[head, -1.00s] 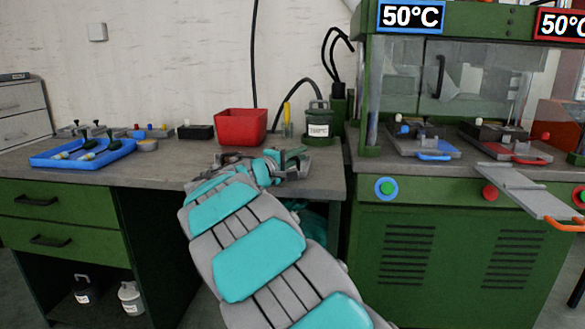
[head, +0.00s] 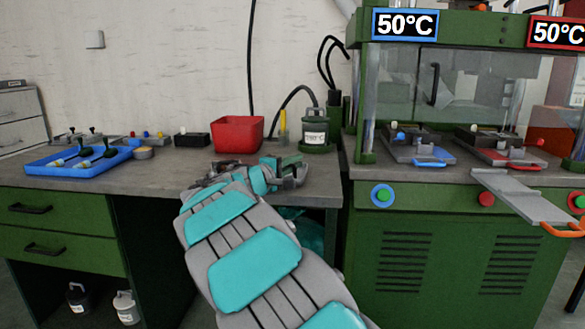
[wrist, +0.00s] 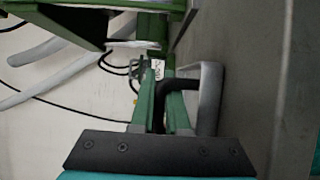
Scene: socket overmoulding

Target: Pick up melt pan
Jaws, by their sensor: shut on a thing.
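My gripper (head: 284,164) is at the end of my turquoise and grey arm, at the front right of the workbench. In the wrist view its green fingers (wrist: 165,100) are shut on a black bent handle. The handle joins a grey metal piece, seen edge-on, which I take to be the melt pan (wrist: 210,95). The pan also shows in the head view as a small grey shape (head: 299,174) beside the fingers. My gripper and arm hide part of it. I cannot tell whether it touches the bench top.
A green pot with a temperature label (head: 315,131) stands behind the gripper, beside a red bin (head: 237,134). A blue tray with tools (head: 80,162) lies at the left. The green press (head: 450,215) stands to the right, with a metal plate (head: 520,197) jutting forward.

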